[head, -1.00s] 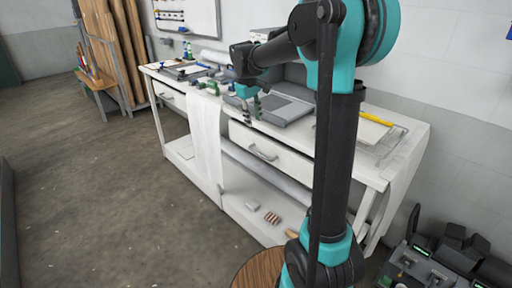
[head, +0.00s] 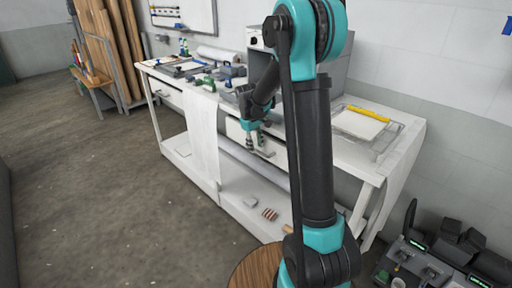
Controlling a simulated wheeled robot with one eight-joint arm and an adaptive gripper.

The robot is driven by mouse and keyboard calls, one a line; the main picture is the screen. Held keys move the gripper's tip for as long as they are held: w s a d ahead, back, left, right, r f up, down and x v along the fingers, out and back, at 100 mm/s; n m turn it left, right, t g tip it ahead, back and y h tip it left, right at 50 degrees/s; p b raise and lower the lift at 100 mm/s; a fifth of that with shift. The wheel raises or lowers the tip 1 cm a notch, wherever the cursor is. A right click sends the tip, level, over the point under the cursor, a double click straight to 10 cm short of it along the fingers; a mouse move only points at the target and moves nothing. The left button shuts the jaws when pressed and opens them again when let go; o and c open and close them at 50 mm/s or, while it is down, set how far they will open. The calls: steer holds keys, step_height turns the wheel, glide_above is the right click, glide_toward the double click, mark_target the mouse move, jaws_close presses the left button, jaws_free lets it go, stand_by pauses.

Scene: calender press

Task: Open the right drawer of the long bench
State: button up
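The long white bench (head: 365,172) stands against the wall. Its right drawer (head: 278,154) has a white front that looks flush with the bench, partly covered by my arm. The drawer's metal bar handle (head: 267,154) shows just below and beside my gripper. My gripper (head: 256,147) points down in front of the drawer front, at the handle. Whether it touches the handle, and whether its fingers are apart, is too small to tell. The left drawer (head: 168,94) of the bench is shut.
A white cloth (head: 203,135) hangs over the bench front between the drawers. Clamps, a tray with a yellow item (head: 366,113) and a grey machine lie on top. Small blocks (head: 270,214) lie on the lower shelf. A round wooden top (head: 250,270) is near my base. The floor at left is clear.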

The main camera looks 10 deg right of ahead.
steer(key=shift+f, duration=0.5)
jaws_close()
